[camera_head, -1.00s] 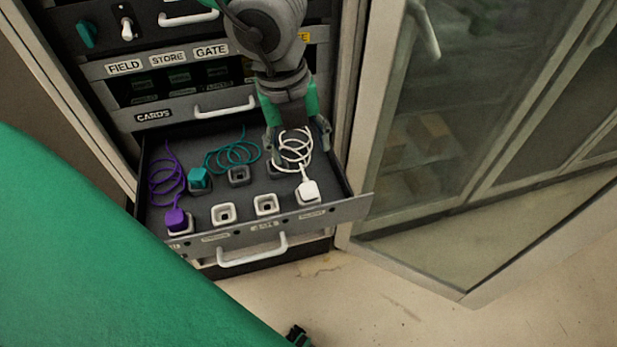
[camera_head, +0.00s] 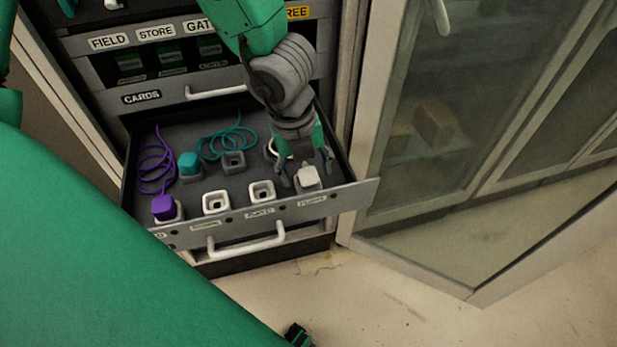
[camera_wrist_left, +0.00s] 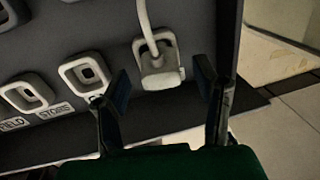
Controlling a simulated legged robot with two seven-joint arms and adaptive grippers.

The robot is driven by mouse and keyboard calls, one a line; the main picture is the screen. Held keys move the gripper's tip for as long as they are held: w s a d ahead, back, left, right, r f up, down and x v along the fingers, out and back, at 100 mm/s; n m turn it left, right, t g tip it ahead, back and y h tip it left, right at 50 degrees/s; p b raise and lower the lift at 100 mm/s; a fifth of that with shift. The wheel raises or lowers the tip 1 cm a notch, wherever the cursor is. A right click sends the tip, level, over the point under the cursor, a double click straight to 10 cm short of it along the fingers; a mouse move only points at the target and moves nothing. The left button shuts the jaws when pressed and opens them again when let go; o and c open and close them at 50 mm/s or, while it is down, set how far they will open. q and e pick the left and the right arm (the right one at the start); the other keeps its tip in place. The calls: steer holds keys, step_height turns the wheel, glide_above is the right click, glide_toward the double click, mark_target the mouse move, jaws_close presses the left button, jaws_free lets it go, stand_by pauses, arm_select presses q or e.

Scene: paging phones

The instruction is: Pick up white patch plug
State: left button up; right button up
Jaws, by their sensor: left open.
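The white patch plug (camera_head: 308,177) sits in the front right socket of the open drawer (camera_head: 346,196). My left gripper (camera_head: 306,182) is just over it, fingers pointing down, with a finger on either side of the plug. In the left wrist view the white plug (camera_wrist_left: 161,76) with its cord lies ahead of and between the two open fingertips (camera_wrist_left: 163,84), with gaps on both sides. Most of its white cord is hidden behind my gripper in the head view.
A purple plug (camera_head: 164,207) and a teal plug (camera_head: 189,163) stand in the same drawer with coiled cords. Two empty white sockets (camera_head: 216,203) (camera_head: 262,192) lie left of the white plug. A glass-door cabinet (camera_head: 440,120) stands close on the right.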

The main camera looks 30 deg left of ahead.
arm_select(q)
steer(key=shift+w+d+f, duration=0.1)
steer(key=shift+w+f, duration=0.1)
steer(key=shift+f, duration=0.7)
steer(key=shift+r, duration=0.1)
steer(key=shift+d, duration=0.1)
steer(key=shift+c, duration=1.2)
jaws_close()
